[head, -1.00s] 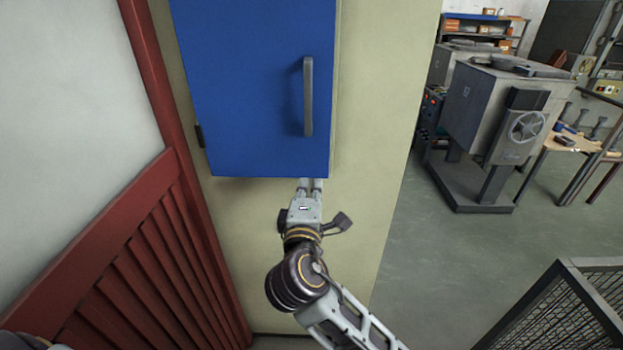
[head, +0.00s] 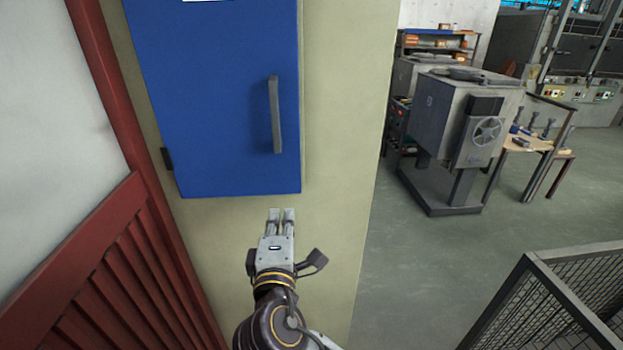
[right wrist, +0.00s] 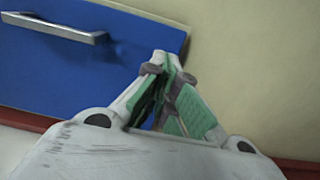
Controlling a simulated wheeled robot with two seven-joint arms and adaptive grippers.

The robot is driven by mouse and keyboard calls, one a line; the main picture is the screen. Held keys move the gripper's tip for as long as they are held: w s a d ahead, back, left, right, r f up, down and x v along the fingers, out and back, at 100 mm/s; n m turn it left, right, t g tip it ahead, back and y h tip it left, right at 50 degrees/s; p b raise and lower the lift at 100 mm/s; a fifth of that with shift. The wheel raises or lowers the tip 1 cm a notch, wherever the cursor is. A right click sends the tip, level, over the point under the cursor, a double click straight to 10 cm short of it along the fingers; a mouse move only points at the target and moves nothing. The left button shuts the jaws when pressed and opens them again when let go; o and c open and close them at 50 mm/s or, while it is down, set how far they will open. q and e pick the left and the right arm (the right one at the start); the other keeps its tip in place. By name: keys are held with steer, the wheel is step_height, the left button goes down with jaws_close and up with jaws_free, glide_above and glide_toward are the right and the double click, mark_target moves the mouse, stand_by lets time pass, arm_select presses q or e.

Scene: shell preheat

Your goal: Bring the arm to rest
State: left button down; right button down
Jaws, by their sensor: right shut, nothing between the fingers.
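My right gripper (head: 281,215) shows in the head view, just below the bottom edge of a blue cabinet door. Its fingers are shut with nothing between them, and they point up toward the beige wall. In the right wrist view its fingertips (right wrist: 165,60) are close together and empty, near the door's lower edge. The arm behind it runs down out of the bottom of the head view. My left gripper is not in view.
The blue door (head: 215,110) has a grey bar handle (head: 275,114) and looks closed. A red slatted panel (head: 110,280) stands at the left. A mesh cage (head: 560,300) is at the lower right. Grey machine (head: 465,120) and workbench (head: 530,145) stand farther back; floor between is open.

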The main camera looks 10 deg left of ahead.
steer(key=w+d+f+m+g+h, duration=0.25)
steer(key=d+f+m+g, duration=0.6)
steer(key=d+f, duration=0.95)
steer(key=s+d+f+m+g+h, duration=0.1)
steer(key=s+d+f+m+g, duration=0.3)
steer(key=s+d+f, duration=0.5)
steer(key=s+d+f+m+g, duration=0.2)
steer(key=s+d+f+m, duration=0.45)
steer(key=d, duration=0.35)
steer(key=s+f, duration=0.3)
steer(key=f, duration=2.9)
steer(key=s+d+f+g, duration=0.1)
steer(key=s+d+f, duration=0.1)
steer(key=s+f, duration=0.8)
steer(key=s+d+f+g, duration=0.1)
steer(key=s+d+f, duration=0.1)
steer(key=s+f, duration=0.8)
steer(key=shift+s+d+n, duration=0.2)
steer(key=shift+s+n, duration=0.2)
steer(key=shift+s, duration=0.85)
